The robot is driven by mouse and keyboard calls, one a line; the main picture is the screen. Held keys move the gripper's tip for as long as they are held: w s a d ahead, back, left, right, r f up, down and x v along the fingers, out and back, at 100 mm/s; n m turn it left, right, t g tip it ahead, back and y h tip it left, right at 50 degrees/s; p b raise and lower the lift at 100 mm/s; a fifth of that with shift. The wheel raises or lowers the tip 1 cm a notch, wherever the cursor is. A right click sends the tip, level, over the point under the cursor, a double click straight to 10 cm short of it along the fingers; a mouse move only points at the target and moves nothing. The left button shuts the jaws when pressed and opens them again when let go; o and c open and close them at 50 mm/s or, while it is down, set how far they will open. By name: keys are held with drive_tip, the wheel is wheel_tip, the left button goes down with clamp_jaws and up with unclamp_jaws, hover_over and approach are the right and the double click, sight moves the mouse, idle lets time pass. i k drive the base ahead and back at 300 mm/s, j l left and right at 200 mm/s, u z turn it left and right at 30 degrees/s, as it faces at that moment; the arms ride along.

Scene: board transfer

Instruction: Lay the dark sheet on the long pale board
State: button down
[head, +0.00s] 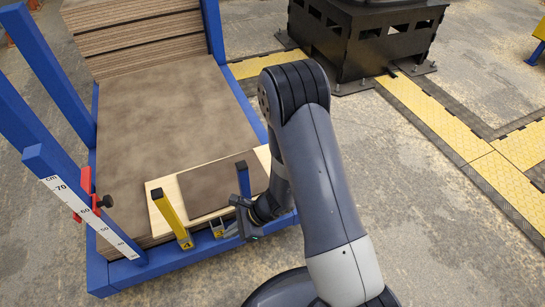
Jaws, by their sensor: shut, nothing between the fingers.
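The dark sheet (215,187) is a brown rectangle. It lies flat on the long pale board (168,188), whose light wood shows to its left and along its edges. The board rests near the front edge of a large brown stack in a blue frame. My gripper (244,222) is at the front right of the sheet, by the frame's front rail. It is shut with nothing in it, apart from the sheet as far as I can see. My arm hides the right end of the board and perhaps part of the sheet.
The blue frame (180,262) has tall posts at the left and back. A yellow post (172,219) stands at the board's front, and a dark upright (243,180) is close to my gripper. A measuring scale (85,212) is at left. Open floor lies right.

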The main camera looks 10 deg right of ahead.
sight(206, 189)
drive_tip(key=i+l+u, duration=0.2)
drive_tip(key=l, duration=0.45)
drive_tip(key=l+u, duration=0.2)
drive_tip(key=l, duration=0.45)
drive_tip(key=i+l+u, duration=0.2)
drive_tip(key=l, duration=0.45)
drive_tip(key=i+l+u, duration=0.5)
drive_tip(key=i+l, duration=0.5)
